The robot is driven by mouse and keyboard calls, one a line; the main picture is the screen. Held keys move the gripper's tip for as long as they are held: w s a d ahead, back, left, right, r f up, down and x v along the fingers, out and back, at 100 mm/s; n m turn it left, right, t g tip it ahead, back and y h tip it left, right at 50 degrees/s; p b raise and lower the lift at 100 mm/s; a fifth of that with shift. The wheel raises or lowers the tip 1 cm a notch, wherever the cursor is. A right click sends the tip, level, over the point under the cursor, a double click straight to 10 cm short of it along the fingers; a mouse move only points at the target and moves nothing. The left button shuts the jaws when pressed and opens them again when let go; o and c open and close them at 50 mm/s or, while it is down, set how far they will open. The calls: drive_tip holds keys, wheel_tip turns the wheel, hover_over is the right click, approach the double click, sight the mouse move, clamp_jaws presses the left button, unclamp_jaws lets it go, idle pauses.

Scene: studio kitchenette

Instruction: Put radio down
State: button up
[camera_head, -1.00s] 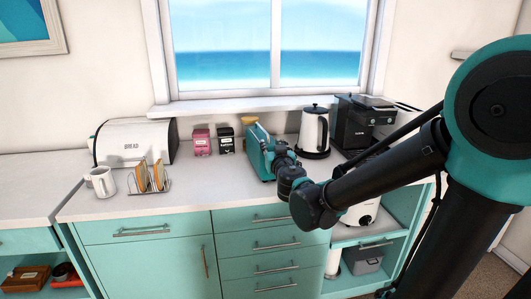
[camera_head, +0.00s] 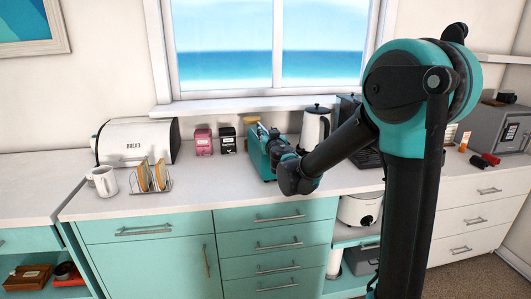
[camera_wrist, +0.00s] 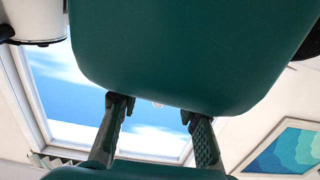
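The teal radio (camera_head: 260,153) is upright on the white counter, left of the kettle. My gripper (camera_head: 279,143) is at its upper right side and partly covers it. In the wrist view, a large teal body (camera_wrist: 190,50), which looks like the radio, fills the upper middle. The two dark fingers of my gripper (camera_wrist: 158,109) stand well apart, with window showing between them and nothing held there. The fingertips are close to the edge of the teal body; I cannot tell whether they touch it.
A kettle (camera_head: 315,130) and a dark coffee machine (camera_head: 347,108) stand close on the right. Pink (camera_head: 203,142) and black (camera_head: 227,140) canisters stand at the left, behind. A toast rack (camera_head: 153,178), mug (camera_head: 103,181) and bread bin (camera_head: 138,142) are further left. The counter front is clear.

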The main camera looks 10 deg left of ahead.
drive_tip(key=x, duration=0.2)
drive_tip(key=shift+w, duration=0.35)
clamp_jaws()
